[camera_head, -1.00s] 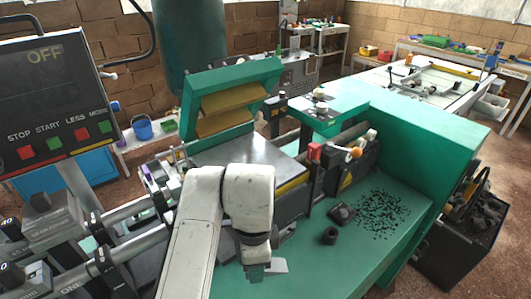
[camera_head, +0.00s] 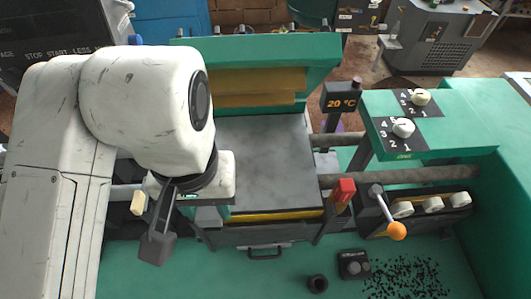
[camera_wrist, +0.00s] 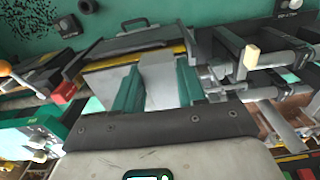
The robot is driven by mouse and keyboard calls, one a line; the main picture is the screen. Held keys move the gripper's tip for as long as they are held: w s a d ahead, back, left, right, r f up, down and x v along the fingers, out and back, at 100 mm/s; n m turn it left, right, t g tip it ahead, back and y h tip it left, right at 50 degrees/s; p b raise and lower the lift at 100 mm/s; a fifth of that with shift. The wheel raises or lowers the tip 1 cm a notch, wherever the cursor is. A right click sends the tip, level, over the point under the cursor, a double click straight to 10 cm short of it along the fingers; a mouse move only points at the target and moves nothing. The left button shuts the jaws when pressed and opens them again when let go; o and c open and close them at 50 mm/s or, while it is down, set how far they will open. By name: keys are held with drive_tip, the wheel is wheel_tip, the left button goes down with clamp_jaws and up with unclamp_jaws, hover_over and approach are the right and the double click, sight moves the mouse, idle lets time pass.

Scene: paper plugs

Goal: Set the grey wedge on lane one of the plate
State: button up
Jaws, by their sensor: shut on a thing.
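In the wrist view my gripper (camera_wrist: 157,92) has its two green fingers closed on a pale grey piece, the grey wedge (camera_wrist: 158,75), which sticks out beyond them. In the head view my gripper (camera_head: 215,213) is at the left front corner of the grey metal plate (camera_head: 265,150), partly hidden under my white wrist. The wedge shows there only as a small pale patch (camera_head: 206,216). The plate is flat and bare, with a yellow front edge. I see no lane marks on it. Whether the wedge touches anything is unclear.
A red-topped lever (camera_head: 344,190) and an orange-knobbed lever (camera_head: 397,230) stand right of the plate. A green frame (camera_head: 255,50) rises behind it. Left of my gripper is a dark grey block on an arm (camera_head: 157,246). Black granules (camera_head: 405,278) lie on the green bench.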

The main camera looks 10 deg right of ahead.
drive_tip(key=w+d+f, duration=0.1)
drive_tip(key=w+f, duration=0.1)
drive_tip(key=w, duration=0.2)
drive_tip(key=w+d+f, duration=0.1)
drive_tip(key=w+f, duration=0.2)
drive_tip(key=w, duration=0.1)
drive_tip(key=w+d+f, duration=0.1)
drive_tip(key=w+f, duration=0.2)
drive_tip(key=w, duration=0.1)
drive_tip(key=shift+w+f, duration=0.2)
drive_tip(key=shift+w+d+f, duration=0.1)
drive_tip(key=shift+w+f, duration=0.4)
drive_tip(key=shift+f, duration=0.1)
clamp_jaws()
drive_tip(key=shift+w+f+p, duration=0.1)
drive_tip(key=shift+f+p, duration=0.25)
drive_tip(key=shift+f, duration=1.25)
drive_tip(key=o, duration=1.1)
unclamp_jaws()
wheel_tip(320, 180, up, 12)
drive_tip(key=shift+p, duration=0.3)
